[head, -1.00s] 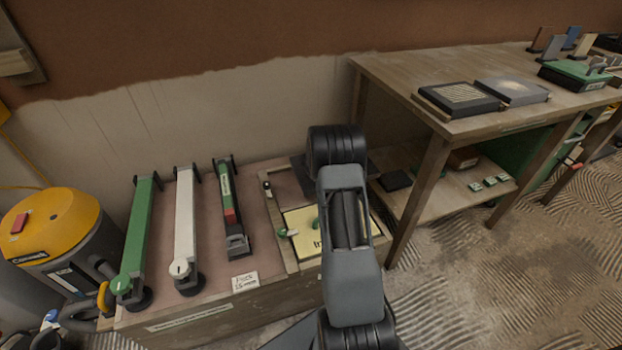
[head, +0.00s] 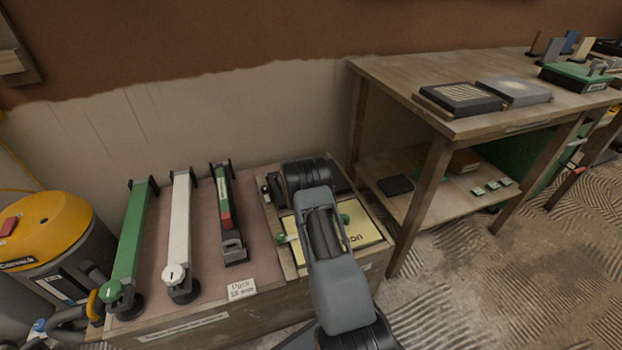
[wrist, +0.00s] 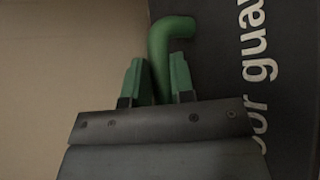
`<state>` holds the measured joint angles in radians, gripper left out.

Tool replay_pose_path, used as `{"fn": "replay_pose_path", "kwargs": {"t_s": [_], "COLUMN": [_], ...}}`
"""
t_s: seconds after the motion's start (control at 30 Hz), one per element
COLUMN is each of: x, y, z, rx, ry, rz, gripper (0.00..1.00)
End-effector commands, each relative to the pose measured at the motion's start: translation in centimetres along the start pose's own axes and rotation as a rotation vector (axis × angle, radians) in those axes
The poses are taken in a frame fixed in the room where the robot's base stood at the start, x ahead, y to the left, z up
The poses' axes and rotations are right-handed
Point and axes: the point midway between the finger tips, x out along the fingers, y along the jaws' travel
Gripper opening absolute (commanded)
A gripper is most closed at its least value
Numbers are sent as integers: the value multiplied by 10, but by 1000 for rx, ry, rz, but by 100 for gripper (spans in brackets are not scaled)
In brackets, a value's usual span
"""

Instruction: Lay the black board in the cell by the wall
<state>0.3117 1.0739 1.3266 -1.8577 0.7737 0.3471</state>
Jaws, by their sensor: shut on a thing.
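In the wrist view my gripper (wrist: 155,82) has its green fingers closed around a bent green handle (wrist: 170,30). Beside it, on the right, is the black board (wrist: 290,70) with white lettering, partly cut off by the frame. In the head view my black wrist is over the far, wall-side part of the wooden tray (head: 276,236) and hides the fingers and most of the board. The cell by the wall lies under my wrist and is mostly hidden. Whether the board touches its floor cannot be told.
A yellow lettered board (head: 368,232) with green handles lies in the nearer cell. Green (head: 136,235), white (head: 180,230) and dark (head: 228,205) long tools lie to the left. A wooden table (head: 400,75) with a lower shelf stands close on the right.

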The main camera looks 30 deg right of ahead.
Motion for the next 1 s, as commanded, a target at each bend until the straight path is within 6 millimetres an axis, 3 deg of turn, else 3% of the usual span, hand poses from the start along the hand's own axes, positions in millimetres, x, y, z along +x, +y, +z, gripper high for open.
{"fn": "replay_pose_path", "kwargs": {"t_s": [0.13, 0.53, 0.57, 0.6, 0.8, 1.0], "x": [8, 9, 9, 9, 9, 9], "y": [-16, -18, -18, -18, -18, -18], "z": [-7, -8, -8, -7, -7, -7], "rx": [2, 2, 1, 1, 1, 1], "ry": [-2, -2, -1, -1, -1, -1], "rz": [1, 2, 0, 0, -1, -1], "gripper": [0, 0, 25, 29, 48, 48]}}
